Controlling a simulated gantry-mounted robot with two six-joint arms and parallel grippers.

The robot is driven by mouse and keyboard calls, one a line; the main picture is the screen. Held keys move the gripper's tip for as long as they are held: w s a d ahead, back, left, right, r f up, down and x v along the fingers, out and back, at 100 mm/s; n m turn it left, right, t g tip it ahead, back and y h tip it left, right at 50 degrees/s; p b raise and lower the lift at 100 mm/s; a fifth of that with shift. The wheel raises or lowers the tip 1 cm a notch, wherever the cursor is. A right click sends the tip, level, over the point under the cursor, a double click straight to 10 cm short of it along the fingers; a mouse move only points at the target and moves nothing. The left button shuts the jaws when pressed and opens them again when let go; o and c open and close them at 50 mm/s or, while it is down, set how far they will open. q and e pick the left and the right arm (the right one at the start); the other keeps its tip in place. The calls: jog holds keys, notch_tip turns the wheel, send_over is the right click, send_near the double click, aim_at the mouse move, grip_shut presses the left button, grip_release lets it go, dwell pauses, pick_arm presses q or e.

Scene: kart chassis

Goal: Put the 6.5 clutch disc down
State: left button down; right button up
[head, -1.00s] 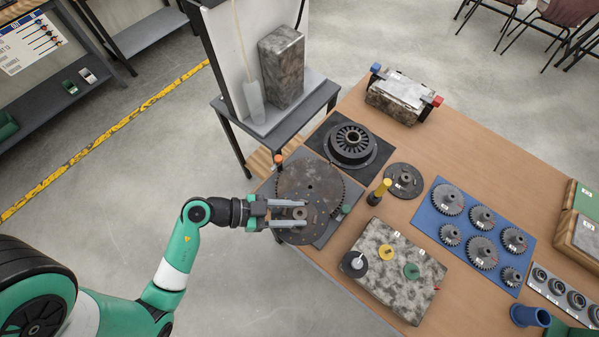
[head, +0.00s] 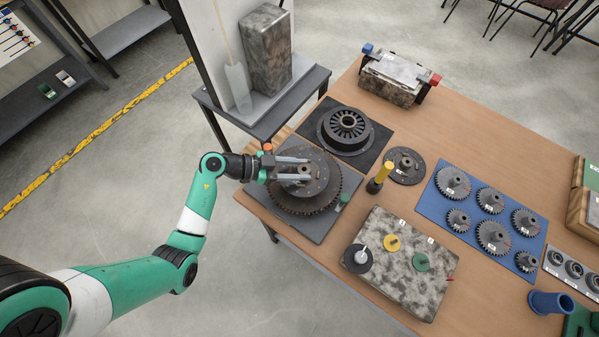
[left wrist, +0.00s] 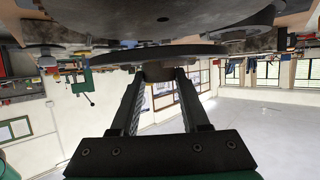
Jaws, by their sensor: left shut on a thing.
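My left gripper (head: 309,170) is shut on the hub of a dark round clutch disc (head: 316,186), which I take to be the 6.5 one. The disc overlaps the larger toothed flywheel (head: 331,201) on its grey mat. In the left wrist view the fingers (left wrist: 159,78) pinch the hub, and the flat disc (left wrist: 130,57) spans the picture edge-on. I cannot tell if the disc touches the flywheel. A second clutch disc (head: 405,176) lies flat on the table to the right. My right gripper is not in view.
A finned pressure plate (head: 348,126) sits on a dark mat behind the flywheel. A yellow-topped tool (head: 379,178) stands to its right. A speckled block (head: 400,285) with small parts is in front. Gears lie on a blue mat (head: 436,214). A small stand (head: 262,120) borders the table.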

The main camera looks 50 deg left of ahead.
aim_at(294, 172)
pick_arm(q)
jog(key=f, duration=0.1)
jog(key=f+b, duration=0.1)
jog(key=f, duration=0.1)
jog(key=shift+w+a+f+b, duration=0.2)
jog(key=shift+w+a+b, duration=0.1)
jog(key=shift+w+a, duration=0.1)
jog(key=shift+d+f, duration=0.1)
jog(key=shift+f, duration=0.05)
jog(key=shift+f, duration=0.15)
jog(key=shift+c, duration=1.9)
grip_release()
jog(key=shift+f, duration=0.1)
